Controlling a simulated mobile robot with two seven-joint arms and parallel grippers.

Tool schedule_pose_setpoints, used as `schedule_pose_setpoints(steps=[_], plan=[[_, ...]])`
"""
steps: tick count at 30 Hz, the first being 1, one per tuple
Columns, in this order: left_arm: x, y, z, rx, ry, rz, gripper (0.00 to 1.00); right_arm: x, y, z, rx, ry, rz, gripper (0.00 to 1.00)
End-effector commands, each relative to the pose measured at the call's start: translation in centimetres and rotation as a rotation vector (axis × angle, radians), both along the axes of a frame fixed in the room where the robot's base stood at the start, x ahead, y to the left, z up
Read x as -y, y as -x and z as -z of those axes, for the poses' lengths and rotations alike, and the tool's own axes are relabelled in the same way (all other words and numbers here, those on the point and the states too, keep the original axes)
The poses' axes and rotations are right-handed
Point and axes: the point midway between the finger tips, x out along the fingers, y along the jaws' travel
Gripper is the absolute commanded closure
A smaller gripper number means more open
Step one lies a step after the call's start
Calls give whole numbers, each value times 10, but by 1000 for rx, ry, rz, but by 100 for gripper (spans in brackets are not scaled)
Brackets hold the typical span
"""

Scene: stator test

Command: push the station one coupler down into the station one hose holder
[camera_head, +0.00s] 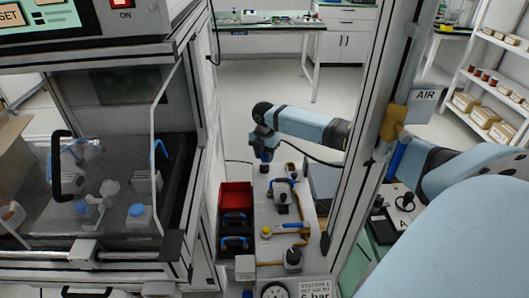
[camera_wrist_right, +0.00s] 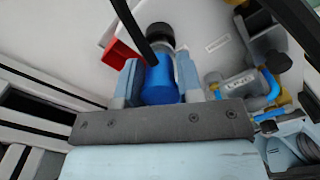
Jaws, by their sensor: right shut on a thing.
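My right gripper (camera_head: 265,146) reaches over the back left corner of the white station panel (camera_head: 270,215), pointing down. It also shows in the right wrist view (camera_wrist_right: 158,88), its two pale blue fingers shut on a blue cylindrical part, which looks like the coupler (camera_wrist_right: 160,84). A dark round part (camera_wrist_right: 160,33) lies just beyond the coupler. The hose holder cannot be clearly made out, nor whether the coupler is seated. My left gripper is not in view.
A red bin (camera_head: 235,196) stands left of the panel. A grey fixture (camera_head: 283,193), yellow hoses and a black knob (camera_head: 293,257) occupy the panel. A metal frame post (camera_head: 361,170) stands in front of my right arm. A clear-covered cabinet (camera_head: 100,190) is at left.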

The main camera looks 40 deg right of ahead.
Motion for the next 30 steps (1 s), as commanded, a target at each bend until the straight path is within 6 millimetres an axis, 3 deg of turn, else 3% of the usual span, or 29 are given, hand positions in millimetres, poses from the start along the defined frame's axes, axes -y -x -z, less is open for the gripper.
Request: schedule_pose_setpoints(steps=[23,24,27,30], plan=[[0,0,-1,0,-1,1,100,0,0,11,-1,0,0,92],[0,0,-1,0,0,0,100,0,0,11,0,0,0,62],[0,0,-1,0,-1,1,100,0,0,11,0,0,0,39],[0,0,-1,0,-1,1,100,0,0,11,0,0,0,36]])
